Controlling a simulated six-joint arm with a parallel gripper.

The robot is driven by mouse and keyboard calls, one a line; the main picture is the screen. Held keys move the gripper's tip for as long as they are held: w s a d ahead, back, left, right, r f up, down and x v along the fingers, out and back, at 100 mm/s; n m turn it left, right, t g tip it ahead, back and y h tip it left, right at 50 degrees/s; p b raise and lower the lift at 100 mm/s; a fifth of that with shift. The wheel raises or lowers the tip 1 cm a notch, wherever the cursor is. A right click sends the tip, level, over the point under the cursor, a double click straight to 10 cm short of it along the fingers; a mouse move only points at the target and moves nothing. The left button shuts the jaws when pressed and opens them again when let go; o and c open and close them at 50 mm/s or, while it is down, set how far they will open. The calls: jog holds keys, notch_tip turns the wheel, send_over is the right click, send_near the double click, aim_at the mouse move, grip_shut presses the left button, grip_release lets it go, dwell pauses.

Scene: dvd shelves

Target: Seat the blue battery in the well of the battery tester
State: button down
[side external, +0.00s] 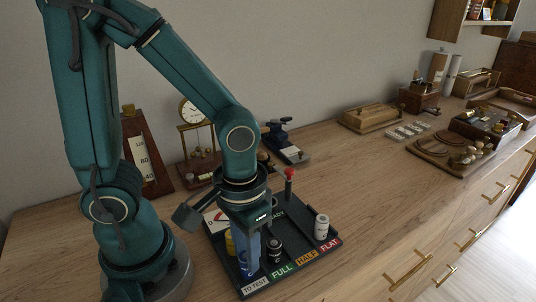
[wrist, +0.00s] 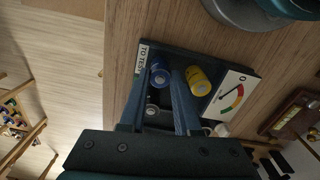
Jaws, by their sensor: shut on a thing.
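The blue battery (wrist: 160,78) stands between the fingertips of my gripper (wrist: 160,80) in the wrist view, with its round end toward the camera. My gripper (side external: 247,258) is shut on it, low over the TO TEST end of the dark tester tray (side external: 262,282). In the side view the fingers partly cover the blue battery (side external: 250,266); I cannot tell whether its base touches the tray. The tester's dial panel (wrist: 233,96) lies beyond the yellow battery in the wrist view. I cannot make out the well, with the gripper over much of the tester.
A yellow battery (wrist: 199,81) stands close beside one finger. A black battery (side external: 274,250) stands by the FULL label and a white one (side external: 321,228) stands near FLAT. A red-topped post (side external: 290,174) rises at the back.

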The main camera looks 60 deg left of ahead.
jog(key=shift+r, duration=0.1)
jog(key=shift+r, duration=0.5)
jog(key=r, duration=0.3)
jog(key=shift+a+r, duration=0.15)
jog(key=shift+a, duration=0.1)
jog(key=w+a+r, duration=0.2)
jog(key=a+r, duration=0.2)
jog(key=a, duration=0.6)
jog(key=w+a+r, duration=0.2)
jog(key=a+r, duration=0.1)
jog(key=a, duration=0.7)
jog(key=shift+w+d+f, duration=1.25)
jog(key=shift+d+f, duration=0.15)
jog(key=shift+f, duration=0.5)
jog(key=shift+w+d+f, duration=1.25)
jog(key=shift+d+f, duration=0.2)
jog(key=shift+f, duration=0.4)
jog(key=shift+w+d+f, duration=1.25)
jog(key=shift+d+f, duration=0.15)
jog(key=shift+f, duration=0.5)
jog(key=shift+f, duration=0.15)
